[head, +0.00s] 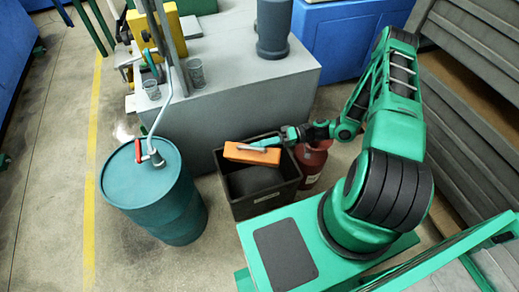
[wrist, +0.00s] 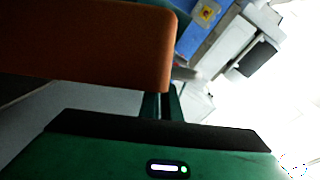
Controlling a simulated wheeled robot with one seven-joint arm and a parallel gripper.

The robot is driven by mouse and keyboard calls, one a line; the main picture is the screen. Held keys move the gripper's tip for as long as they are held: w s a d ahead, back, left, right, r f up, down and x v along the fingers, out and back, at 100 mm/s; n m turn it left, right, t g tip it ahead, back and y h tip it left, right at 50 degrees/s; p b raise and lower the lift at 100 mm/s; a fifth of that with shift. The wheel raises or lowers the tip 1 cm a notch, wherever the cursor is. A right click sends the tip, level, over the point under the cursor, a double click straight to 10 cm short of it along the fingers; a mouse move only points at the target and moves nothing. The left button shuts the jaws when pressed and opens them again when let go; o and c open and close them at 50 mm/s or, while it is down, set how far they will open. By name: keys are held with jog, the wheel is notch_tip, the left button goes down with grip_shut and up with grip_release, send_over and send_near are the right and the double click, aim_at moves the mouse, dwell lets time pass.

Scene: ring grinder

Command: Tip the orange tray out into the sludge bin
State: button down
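The orange tray (head: 250,154) is held over the back part of the dark sludge bin (head: 266,204), near its rim. An orange face of it is turned toward the head camera; I cannot tell whether anything is inside. My gripper (head: 281,143) reaches in from the right and is shut on the tray's right end. In the wrist view the tray (wrist: 85,45) fills the upper left, close to my gripper (wrist: 160,108). The bin stands open on the floor, with a dark grey surface inside.
A teal drum (head: 160,205) with a hand pump stands left of the bin. A grey machine block (head: 225,95) is behind the bin. A red container (head: 312,163) stands right of the bin, under my arm. Open floor lies left of the drum.

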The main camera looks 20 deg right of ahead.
jog(key=shift+w+d+r+m+y, duration=0.1)
jog(key=shift+w+d+m+y, duration=0.15)
jog(key=shift+w+d+m, duration=0.35)
jog(key=shift+w+d+m+y, duration=0.35)
jog(key=shift+w+m, duration=0.3)
jog(key=shift+w, duration=0.35)
jog(key=shift+w+d+r+m+y, duration=0.1)
jog(key=shift+w+d+m+y, duration=0.1)
jog(key=shift+w+d+m, duration=0.4)
jog(key=shift+w+a, duration=0.1)
jog(key=shift+w, duration=0.1)
dwell(2.2)
